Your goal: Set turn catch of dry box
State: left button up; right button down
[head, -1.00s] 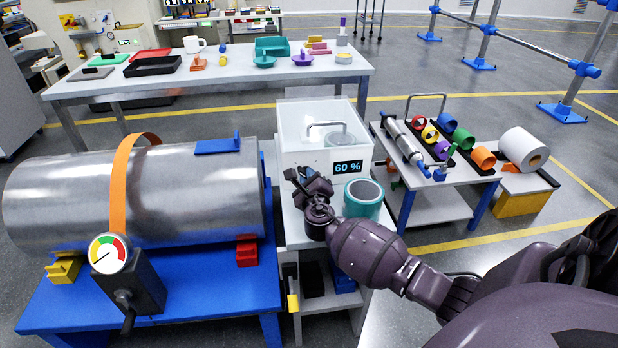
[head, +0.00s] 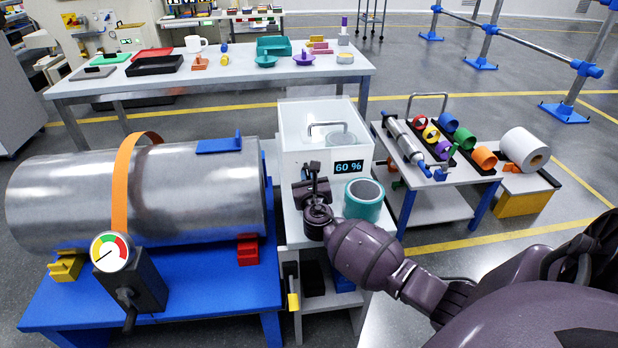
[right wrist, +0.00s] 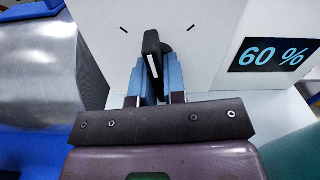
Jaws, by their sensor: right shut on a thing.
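The dry box (head: 300,150) is a white box with a clear upper part, standing on a small bench. Its front carries a display (head: 349,167) reading 60 %. The dark turn catch (right wrist: 152,46) sits on the white front face, left of the display, and points nearly straight up in the right wrist view. My right gripper (right wrist: 154,82) is shut on the catch, with a blue-grey finger on each side of it. In the head view the right gripper (head: 313,182) is at the box's front and hides part of the catch. My left gripper is not in view.
A teal cylinder (head: 364,200) stands close to the right of my gripper. A large metal drum (head: 90,195) on a blue stand (head: 210,295) is at the left. Two short dark tick marks flank the catch on the box face. A cart (head: 470,177) with coloured rolls is at the right.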

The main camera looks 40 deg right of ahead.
jog(key=m, duration=0.3)
jog(key=m+b, duration=0.1)
jog(key=m, duration=0.2)
jog(key=shift+w+a+f, duration=0.1)
jog(key=shift+a+f, duration=0.05)
jog(key=shift+a, duration=0.05)
jog(key=m, duration=0.2)
jog(key=shift+m, duration=0.3)
jog(key=shift+m+b, duration=0.35)
jog(key=shift+m, duration=0.45)
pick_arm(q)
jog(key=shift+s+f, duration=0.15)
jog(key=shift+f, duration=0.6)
pick_arm(e)
jog(key=shift+a+r+m, duration=0.1)
jog(key=shift+r+m, duration=0.1)
jog(key=shift+m, duration=0.1)
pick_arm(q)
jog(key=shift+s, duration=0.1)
pick_arm(e)
jog(key=c, duration=1.2)
grip_release()
